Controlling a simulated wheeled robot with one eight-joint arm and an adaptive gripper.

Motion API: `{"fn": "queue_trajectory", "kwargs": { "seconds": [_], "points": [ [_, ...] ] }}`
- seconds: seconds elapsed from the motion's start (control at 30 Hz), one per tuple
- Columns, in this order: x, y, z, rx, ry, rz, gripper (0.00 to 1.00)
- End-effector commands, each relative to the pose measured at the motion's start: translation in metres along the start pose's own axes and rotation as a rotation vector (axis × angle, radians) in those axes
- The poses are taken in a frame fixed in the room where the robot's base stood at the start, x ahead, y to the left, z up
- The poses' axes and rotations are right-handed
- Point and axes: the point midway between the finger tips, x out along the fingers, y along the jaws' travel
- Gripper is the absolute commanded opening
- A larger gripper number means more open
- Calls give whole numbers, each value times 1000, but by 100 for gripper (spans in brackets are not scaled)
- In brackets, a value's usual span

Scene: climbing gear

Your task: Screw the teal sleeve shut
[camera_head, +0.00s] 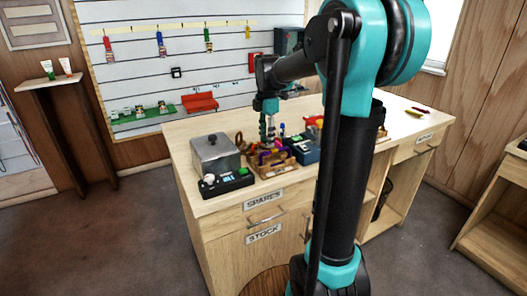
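My gripper (268,143) points down over the workbench (199,205), above and close to a small wooden box (276,171) and a group of small coloured items. Its fingers are too small and too mixed with the things behind them to tell open from shut, or whether they touch anything. I cannot make out a teal sleeve for certain; the teal I see around the gripper is on my own arm. My arm crosses the right half of the picture and hides part of the bench top.
A grey metal box (213,153) and a black tray (232,187) with small items stand left of my gripper. A blue box (304,152) stands to its right. Coloured gear hangs on the wall panel (140,75) behind. The bench's far right is mostly clear.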

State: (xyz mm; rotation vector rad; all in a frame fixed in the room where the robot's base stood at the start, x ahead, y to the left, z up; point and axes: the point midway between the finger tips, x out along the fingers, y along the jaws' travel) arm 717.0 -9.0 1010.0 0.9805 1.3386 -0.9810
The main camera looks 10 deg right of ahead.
Motion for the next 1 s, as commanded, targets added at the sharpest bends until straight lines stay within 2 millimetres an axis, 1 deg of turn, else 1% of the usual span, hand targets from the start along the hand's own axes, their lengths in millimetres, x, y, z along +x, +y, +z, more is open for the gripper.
{"fn": "queue_trajectory", "kwargs": {
  "seconds": [0.07, 0.17, 0.53, 1.0],
  "points": [
    [-5, 0, 0, 0, 0, 0, 38],
    [-8, 0, 0, 0, 0, 0, 38],
    [-8, 1, 0, 0, 0, 0, 38],
    [-8, 9, 0, -1, 0, 0, 38]
  ]
}}
